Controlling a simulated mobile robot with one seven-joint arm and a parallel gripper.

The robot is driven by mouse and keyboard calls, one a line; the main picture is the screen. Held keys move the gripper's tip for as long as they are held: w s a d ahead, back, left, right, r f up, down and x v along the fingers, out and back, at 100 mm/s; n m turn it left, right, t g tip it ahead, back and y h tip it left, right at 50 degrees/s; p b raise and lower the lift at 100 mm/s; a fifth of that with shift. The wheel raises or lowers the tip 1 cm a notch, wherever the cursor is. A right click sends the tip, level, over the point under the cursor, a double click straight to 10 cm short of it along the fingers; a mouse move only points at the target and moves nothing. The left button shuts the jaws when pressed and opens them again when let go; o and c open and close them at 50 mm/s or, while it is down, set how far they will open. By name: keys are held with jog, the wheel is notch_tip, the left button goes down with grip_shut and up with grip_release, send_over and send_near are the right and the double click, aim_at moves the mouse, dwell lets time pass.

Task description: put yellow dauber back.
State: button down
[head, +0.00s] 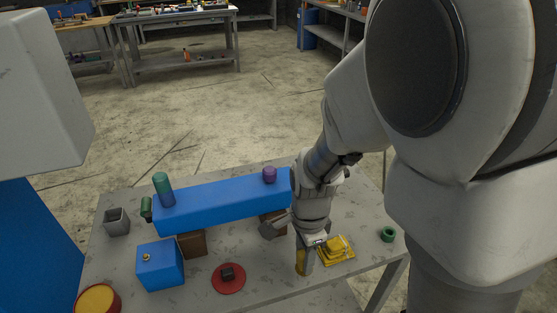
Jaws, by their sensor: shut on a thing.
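My gripper (304,264) points down over the front right part of the grey table. It is shut on a yellow piece, which looks like the yellow dauber (300,261). The dauber is upright between the fingers and partly hidden by them. Whether its lower end touches the table I cannot tell. A yellow stepped block (338,251), perhaps its holder, sits on the table just right of my gripper, partly hidden by it.
A long blue beam (225,200) on brown blocks (192,243) carries green (162,188) and purple (269,174) cylinders. A blue cube (160,266), red disc (229,288), grey cup (116,222), yellow-topped round (97,299) and green ring (388,234) surround it.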

jog(key=w+a+f, duration=0.1)
jog(key=w, duration=0.1)
jog(key=w+a+f, duration=0.2)
jog(key=shift+w+a+f+b, duration=0.2)
jog(key=shift+a+b, duration=0.05)
jog(key=shift+b, duration=0.1)
jog(key=shift+f, duration=1.8)
jog(key=c, duration=0.5)
grip_release()
jog(key=shift+f+b, duration=0.1)
jog(key=shift+b, duration=0.3)
jog(key=shift+f+b, duration=0.2)
jog(key=shift+b, duration=0.1)
notch_tip(320, 180, up, 18)
jog(key=p, duration=0.4)
jog(key=s+d+r+n+t, duration=0.5)
jog(key=s+d+r+n, duration=0.5)
jog(key=n, duration=0.4)
jog(key=shift+s+d+r+n+t, duration=0.3)
jog(key=shift+s+r, duration=0.45)
jog(key=shift+s, duration=0.45)
